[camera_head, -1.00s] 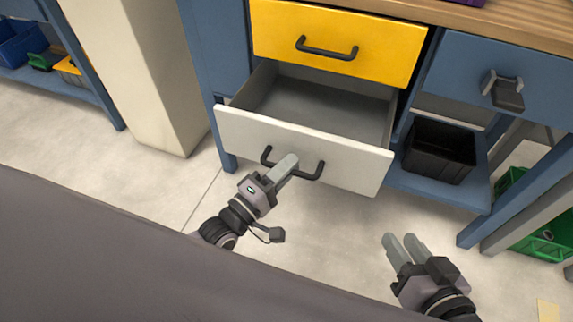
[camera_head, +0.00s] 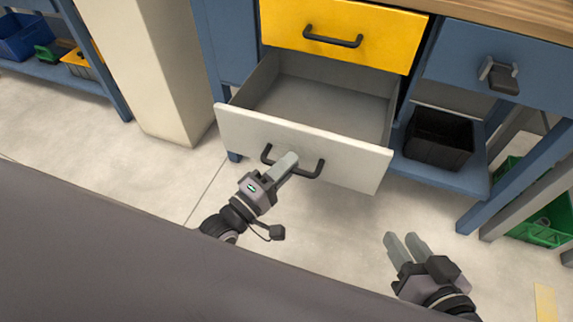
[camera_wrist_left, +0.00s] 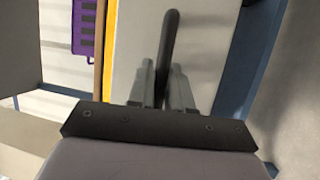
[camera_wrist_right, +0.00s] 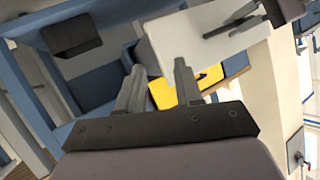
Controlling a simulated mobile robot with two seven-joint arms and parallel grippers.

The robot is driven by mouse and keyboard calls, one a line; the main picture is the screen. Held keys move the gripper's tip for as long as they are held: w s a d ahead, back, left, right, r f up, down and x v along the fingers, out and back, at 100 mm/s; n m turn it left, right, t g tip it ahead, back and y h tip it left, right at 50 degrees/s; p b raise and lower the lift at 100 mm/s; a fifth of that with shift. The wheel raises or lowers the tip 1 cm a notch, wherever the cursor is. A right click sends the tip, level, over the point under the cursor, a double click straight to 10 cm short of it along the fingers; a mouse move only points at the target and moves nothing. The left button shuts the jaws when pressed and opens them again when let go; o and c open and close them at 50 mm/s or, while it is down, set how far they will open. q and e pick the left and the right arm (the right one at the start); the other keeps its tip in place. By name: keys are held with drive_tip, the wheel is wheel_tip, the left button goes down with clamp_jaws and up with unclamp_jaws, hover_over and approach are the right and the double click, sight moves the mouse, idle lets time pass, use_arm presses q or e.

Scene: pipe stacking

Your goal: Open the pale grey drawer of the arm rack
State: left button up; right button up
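The pale grey drawer (camera_head: 345,164) is pulled out below the yellow drawer, and its empty inside (camera_head: 315,105) shows. Its dark bar handle (camera_head: 312,169) is on the front face. My left gripper (camera_head: 287,162) is at the middle of that handle. In the left wrist view the dark handle (camera_wrist_left: 170,45) stands between the two fingers (camera_wrist_left: 162,85), which look closed on it. My right gripper (camera_head: 405,246) is to the right, in front of the rack and clear of it, with its fingers apart and nothing between them.
The yellow drawer (camera_head: 345,38) above is shut. A blue drawer (camera_head: 450,65) and a black bin (camera_head: 438,138) on a low shelf are at the right. A beige pillar (camera_head: 145,75) stands left. Bare floor (camera_head: 130,175) lies in front.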

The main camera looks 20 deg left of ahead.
use_arm(q)
drive_tip(key=o, duration=0.3)
drive_tip(key=p+v, duration=0.1)
drive_tip(key=v, duration=0.6)
drive_tip(key=shift+a, duration=0.1)
use_arm(e)
drive_tip(key=shift+s+d+r+h, duration=0.15)
drive_tip(key=shift+s+d+h, duration=0.1)
drive_tip(key=shift+d+h, duration=0.2)
drive_tip(key=shift+d, duration=0.1)
use_arm(q)
drive_tip(key=shift+s, duration=0.1)
